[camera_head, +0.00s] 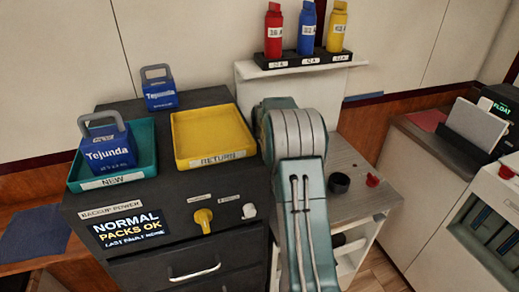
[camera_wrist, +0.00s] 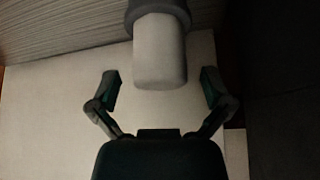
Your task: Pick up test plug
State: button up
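A pale grey, round-ended cylinder with a dark collar (camera_wrist: 160,50), which looks like the test plug, shows at the top centre of the wrist view. My gripper (camera_wrist: 160,84) is open, with one finger on each side of the cylinder's end. Gaps show between both fingers and the cylinder, and nothing is held. In the head view my arm covers the gripper and this cylinder. Red (camera_head: 273,32), blue (camera_head: 306,30) and yellow (camera_head: 338,28) labelled plugs stand upright in a dark rack on the back shelf.
A grey bench top (camera_head: 352,206) with a black ring (camera_head: 339,183) and a red knob (camera_head: 372,180) lies right of my arm. A dark cabinet (camera_head: 205,100) at left bears a yellow RETURN tray (camera_head: 238,156) and a teal NEW tray (camera_head: 146,172) holding a blue pack (camera_head: 108,153).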

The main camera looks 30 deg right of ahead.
jog(key=c, duration=1.2)
jog(key=shift+r, duration=0.3)
notch_tip(320, 180, up, 2)
jog(key=shift+r, duration=0.15)
jog(key=s+f+v, duration=0.1)
jog(key=v, duration=0.9)
jog(key=s+f+v, duration=0.1)
jog(key=s+v, duration=0.1)
jog(key=v, duration=0.8)
jog(key=shift+s+a+f, duration=0.1)
jog(key=shift+a, duration=0.05)
